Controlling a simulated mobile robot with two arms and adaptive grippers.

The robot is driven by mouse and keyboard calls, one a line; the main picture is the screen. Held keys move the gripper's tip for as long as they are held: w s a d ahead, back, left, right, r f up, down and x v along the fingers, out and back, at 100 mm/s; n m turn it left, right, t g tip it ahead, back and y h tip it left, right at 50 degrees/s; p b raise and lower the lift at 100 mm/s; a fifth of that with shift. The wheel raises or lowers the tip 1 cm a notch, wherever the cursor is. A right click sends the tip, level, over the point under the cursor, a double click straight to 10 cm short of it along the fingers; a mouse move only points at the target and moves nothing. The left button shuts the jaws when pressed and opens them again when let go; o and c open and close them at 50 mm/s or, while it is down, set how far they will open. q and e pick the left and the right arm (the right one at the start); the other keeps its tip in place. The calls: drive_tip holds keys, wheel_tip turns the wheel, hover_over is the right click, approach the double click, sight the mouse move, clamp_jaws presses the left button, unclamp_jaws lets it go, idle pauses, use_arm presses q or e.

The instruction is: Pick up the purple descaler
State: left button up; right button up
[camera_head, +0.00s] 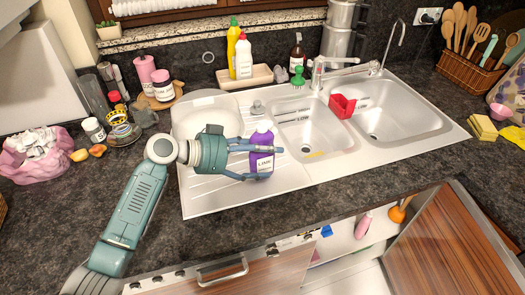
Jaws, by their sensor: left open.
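The purple descaler (262,160) is a purple bottle with a pale cap and a white label. It stands upright on the ribbed drainboard (205,195), left of the sink basins. My left gripper (268,164) reaches in from the left with its fingers open around the bottle, one finger across its front near the label and one near its base. I cannot tell whether the fingers touch it. Part of the bottle is hidden behind a finger. My right gripper is not in view.
A white plate (200,118) lies behind my left gripper on the drainboard. The sink basins (312,135) are to the right, with a red caddy (342,106) between them. Yellow and white bottles (243,56) stand on a tray behind. A cabinet door (450,240) hangs open at lower right.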

use_arm(q)
drive_tip(key=c, duration=1.7)
drive_tip(key=shift+r, duration=0.1)
drive_tip(key=shift+w, duration=0.1)
